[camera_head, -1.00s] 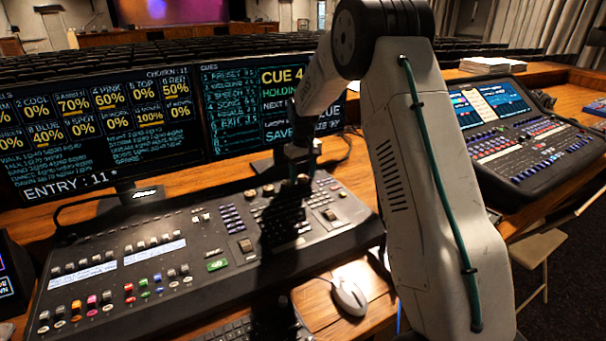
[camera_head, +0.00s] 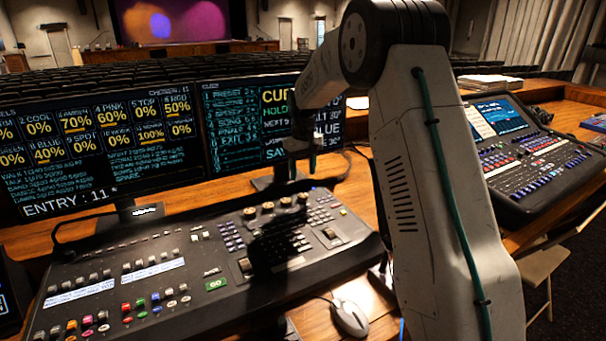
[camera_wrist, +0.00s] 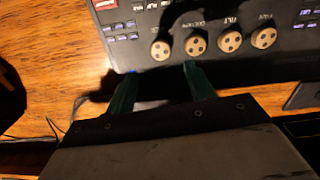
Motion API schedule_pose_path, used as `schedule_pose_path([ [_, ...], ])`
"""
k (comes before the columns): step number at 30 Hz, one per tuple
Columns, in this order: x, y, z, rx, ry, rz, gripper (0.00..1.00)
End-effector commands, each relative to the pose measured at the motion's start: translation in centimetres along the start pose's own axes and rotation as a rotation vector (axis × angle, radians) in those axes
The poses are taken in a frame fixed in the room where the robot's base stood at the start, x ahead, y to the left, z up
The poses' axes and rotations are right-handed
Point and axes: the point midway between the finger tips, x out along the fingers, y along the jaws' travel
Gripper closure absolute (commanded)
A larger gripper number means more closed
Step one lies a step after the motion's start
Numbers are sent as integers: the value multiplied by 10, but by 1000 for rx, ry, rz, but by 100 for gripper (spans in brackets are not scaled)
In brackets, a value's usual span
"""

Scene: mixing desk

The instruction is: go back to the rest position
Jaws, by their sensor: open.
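My gripper (camera_head: 302,165) hangs above the back part of the lighting console (camera_head: 215,283), in front of the right monitor. Its jaws are open and empty. In the wrist view the two green fingers (camera_wrist: 158,80) stand apart, near the console's back edge. Several round knobs (camera_wrist: 196,44) lie just beyond the fingertips there. The gripper appears clear of the console, with its shadow on the keys.
The left monitor (camera_head: 95,145) and right monitor (camera_head: 225,135) stand close behind the console. A mouse (camera_head: 350,318) lies at the front. A second console (camera_head: 520,160) is at the right. Papers (camera_head: 497,81) lie behind it.

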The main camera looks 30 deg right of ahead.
Motion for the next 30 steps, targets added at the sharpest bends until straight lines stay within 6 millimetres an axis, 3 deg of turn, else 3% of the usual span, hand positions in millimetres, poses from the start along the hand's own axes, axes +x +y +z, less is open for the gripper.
schedule_pose_path([
  [11, 0, 0, 0, 7, 0, 0, 46],
  [14, 9, -3, 10, 40, -32, -9, 46],
  [17, 20, -12, 37, 74, -91, -24, 46],
  [26, -32, -66, 149, 139, -153, -29, 46],
  [30, -60, -94, 209, 155, -152, -23, 46],
])
